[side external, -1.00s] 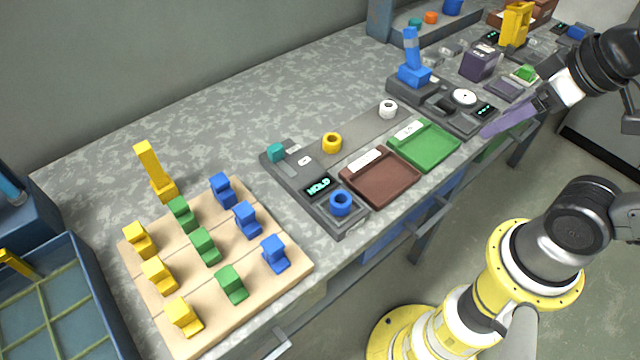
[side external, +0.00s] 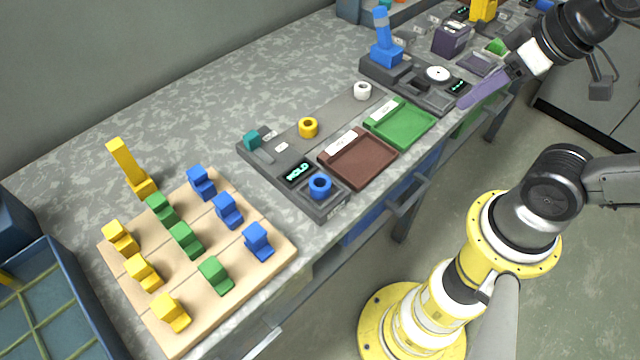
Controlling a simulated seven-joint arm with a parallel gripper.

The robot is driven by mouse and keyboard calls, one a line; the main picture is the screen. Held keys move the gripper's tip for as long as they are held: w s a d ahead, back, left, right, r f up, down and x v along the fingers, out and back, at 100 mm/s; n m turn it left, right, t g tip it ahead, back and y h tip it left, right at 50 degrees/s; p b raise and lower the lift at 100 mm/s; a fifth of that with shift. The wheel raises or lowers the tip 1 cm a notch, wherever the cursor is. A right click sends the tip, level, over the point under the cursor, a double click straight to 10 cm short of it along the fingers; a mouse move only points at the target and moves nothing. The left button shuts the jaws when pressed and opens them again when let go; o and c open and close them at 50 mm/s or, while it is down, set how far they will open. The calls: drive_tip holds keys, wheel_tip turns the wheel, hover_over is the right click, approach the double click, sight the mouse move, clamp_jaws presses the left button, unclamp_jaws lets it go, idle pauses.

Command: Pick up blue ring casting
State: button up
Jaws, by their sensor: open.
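The blue ring casting (side external: 320,187) lies flat at the front end of a dark grey fixture (side external: 331,207), below a small display reading HOLD (side external: 298,172). Its round hole faces up. My gripper (side external: 480,92) has long purple fingers and hangs at the upper right, beyond the green tray. It is well apart from the blue ring, with nothing seen between its fingers. The gap between the fingers is hard to make out at this angle.
A brown tray (side external: 384,172) and a green tray (side external: 428,124) stand right of the fixture. A yellow ring (side external: 308,127) and a white ring (side external: 363,91) lie behind them. A wooden board (side external: 150,308) with several coloured blocks is at left. A blue upright block (side external: 383,30) stands at the back.

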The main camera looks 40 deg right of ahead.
drive_tip(key=shift+c, duration=1)
